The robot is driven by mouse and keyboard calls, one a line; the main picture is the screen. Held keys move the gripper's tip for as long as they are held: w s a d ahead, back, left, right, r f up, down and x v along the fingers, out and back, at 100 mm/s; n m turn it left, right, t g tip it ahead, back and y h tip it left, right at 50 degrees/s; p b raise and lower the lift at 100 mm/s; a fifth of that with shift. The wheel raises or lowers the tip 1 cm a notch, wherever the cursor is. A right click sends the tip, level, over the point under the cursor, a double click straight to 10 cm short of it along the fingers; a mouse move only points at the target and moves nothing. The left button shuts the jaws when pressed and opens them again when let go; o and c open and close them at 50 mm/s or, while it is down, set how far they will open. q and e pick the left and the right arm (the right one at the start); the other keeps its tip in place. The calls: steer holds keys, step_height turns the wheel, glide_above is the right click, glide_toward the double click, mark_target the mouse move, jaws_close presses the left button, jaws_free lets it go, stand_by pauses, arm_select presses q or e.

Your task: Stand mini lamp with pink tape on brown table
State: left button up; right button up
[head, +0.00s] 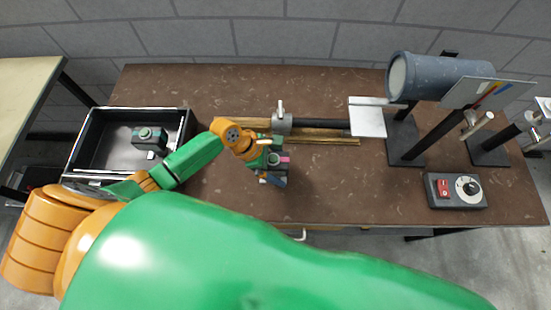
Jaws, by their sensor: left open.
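A small dark mini lamp with pink tape (284,160) is over the brown table (330,205), left of the table's middle and close to its front edge. My left gripper (268,158) is right at this lamp, open, and overlaps its left side. The gripper hides part of the lamp, so I cannot tell whether the fingers touch it or whether its base rests on the table. A second dark mini lamp (150,137) with a teal top sits in a black tray (86,140) at the table's left end. My right gripper is not in view.
Behind the gripper lies a metal stand with a clamp (283,122) and wooden strips (345,140). At the right stand a blue-grey cylindrical spotlight (440,78), reflector plates and a control box (455,190) with a red switch. The table front between gripper and box is clear.

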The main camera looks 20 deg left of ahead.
arm_select(q)
steer(key=p+v, duration=0.1)
steer(key=v, duration=1.1)
steer(key=shift+s+d, duration=0.1)
